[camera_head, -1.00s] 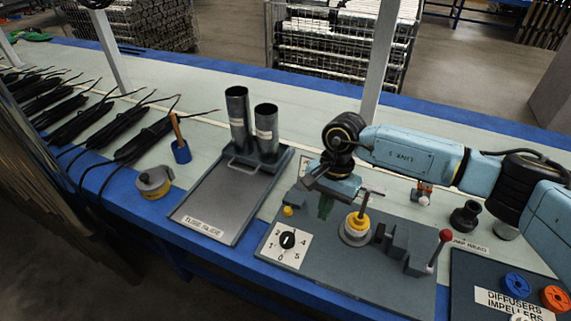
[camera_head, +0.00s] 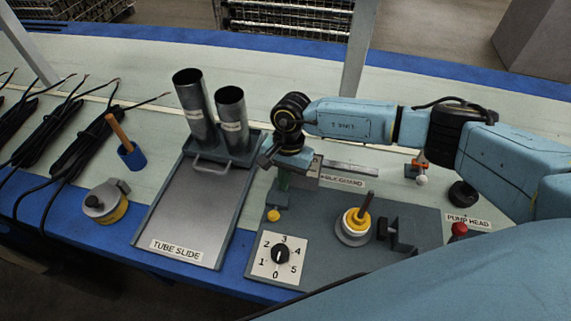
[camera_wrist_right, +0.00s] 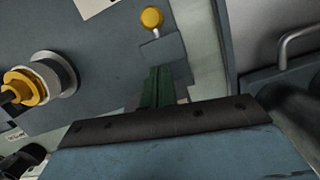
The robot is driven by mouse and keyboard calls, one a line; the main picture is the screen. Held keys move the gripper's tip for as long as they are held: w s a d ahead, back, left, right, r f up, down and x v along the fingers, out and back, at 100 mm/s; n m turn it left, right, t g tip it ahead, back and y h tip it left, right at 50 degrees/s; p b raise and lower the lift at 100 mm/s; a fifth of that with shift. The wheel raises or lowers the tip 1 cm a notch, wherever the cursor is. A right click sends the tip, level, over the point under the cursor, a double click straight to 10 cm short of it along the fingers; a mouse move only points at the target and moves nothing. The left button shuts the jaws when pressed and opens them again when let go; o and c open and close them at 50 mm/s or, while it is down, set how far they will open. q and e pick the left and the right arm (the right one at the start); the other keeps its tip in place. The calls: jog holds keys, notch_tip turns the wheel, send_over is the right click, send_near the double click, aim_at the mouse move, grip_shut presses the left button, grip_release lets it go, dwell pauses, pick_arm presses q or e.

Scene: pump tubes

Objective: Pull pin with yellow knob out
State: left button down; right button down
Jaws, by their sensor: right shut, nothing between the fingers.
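The pin's small yellow knob (camera_head: 273,215) sticks out near the front left of the grey fixture plate (camera_head: 330,262), by a small grey block. In the right wrist view the knob (camera_wrist_right: 152,18) is at the top, with the grey block (camera_wrist_right: 162,50) between it and my fingers. My right gripper (camera_head: 284,181) is just behind the knob and block in the head view, its green fingers pointing down. The fingers (camera_wrist_right: 158,88) are shut with nothing between them. The block hides the fingertips, so contact with it is unclear. My left gripper is out of view.
A numbered dial (camera_head: 279,254) sits in front of the knob. A yellow-and-white round piece with a peg (camera_head: 354,224) and dark blocks (camera_head: 402,233) stand to the right. The tube slide (camera_head: 183,225) with two upright tubes is to the left.

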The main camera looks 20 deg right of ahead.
aim_at(277, 208)
jog(key=shift+s+a+f, duration=1.2)
jog(key=shift+s+a, duration=0.15)
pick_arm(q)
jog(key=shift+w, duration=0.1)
